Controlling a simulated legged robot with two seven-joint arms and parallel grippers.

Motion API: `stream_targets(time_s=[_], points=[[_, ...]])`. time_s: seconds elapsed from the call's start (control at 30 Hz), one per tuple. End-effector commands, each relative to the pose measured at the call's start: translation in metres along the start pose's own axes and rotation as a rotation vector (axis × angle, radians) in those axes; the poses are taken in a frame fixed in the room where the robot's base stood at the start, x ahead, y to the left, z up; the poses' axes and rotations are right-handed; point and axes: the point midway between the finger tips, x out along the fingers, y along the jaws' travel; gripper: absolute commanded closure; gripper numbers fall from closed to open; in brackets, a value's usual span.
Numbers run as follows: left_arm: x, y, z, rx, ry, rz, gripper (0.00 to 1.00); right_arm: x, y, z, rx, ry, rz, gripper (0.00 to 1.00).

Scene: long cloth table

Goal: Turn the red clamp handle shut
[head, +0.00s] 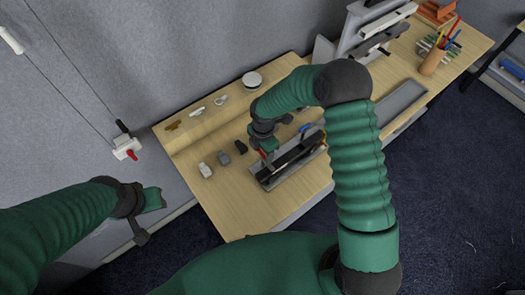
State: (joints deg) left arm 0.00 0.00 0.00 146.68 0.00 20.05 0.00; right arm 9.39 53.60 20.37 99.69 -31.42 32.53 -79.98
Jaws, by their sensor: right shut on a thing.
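A dark clamp fixture (292,157) lies on the wooden table, in a long grey tray-like base. A small part of the red clamp handle (262,154) shows at the fixture's left end. My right gripper (268,152) reaches down over that end and is shut on the red handle. The gripper and forearm hide most of the handle, so its angle cannot be told. My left gripper (150,215) hangs off the table's left side, apart from everything; its jaw opening is unclear.
Several small grey and white pieces (205,170) lie left of the fixture. A round white-topped item (252,80) stands at the back. A grey strip (400,103) and a pen cup (434,60) are to the right. A wall box (127,147) with a red part is at left.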

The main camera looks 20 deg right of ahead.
Motion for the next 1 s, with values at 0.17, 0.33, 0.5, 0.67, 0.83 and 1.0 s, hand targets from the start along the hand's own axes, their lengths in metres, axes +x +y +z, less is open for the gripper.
stream_targets(time_s=[0.17, 0.33, 0.5, 0.67, 0.83, 1.0], points=[[-0.0008, 0.0, -0.0002, 0.0, 0.0, 0.0, 0.64, -0.0037, 0.0052, 0.003, -0.01, -0.006, 0.014, 0.86], [-0.0007, 0.0, -0.0002, 0.0, 0.0, 0.0, 0.64, -0.0036, 0.0054, 0.0029, -0.01, -0.006, 0.014, 0.86], [-0.0007, 0.0, -0.0002, 0.0, 0.0, 0.0, 0.64, -0.0034, 0.0054, 0.0028, -0.01, -0.006, 0.014, 0.36], [-0.0005, 0.0, -0.0001, 0.0, 0.0, 0.0, 0.64, -0.002, 0.0034, 0.0017, -0.01, -0.003, 0.009, 0.24], [-0.0004, 0.0, -0.0001, 0.0, 0.0, 0.0, 0.64, -0.0012, 0.0019, 0.0008, -0.009, -0.002, 0.006, 0.24], [0.0027, 0.0, 0.0006, 0.0, 0.0, 0.0, 0.64, -0.0097, 0.0021, 0.0007, -0.009, -0.002, 0.006, 0.24]])
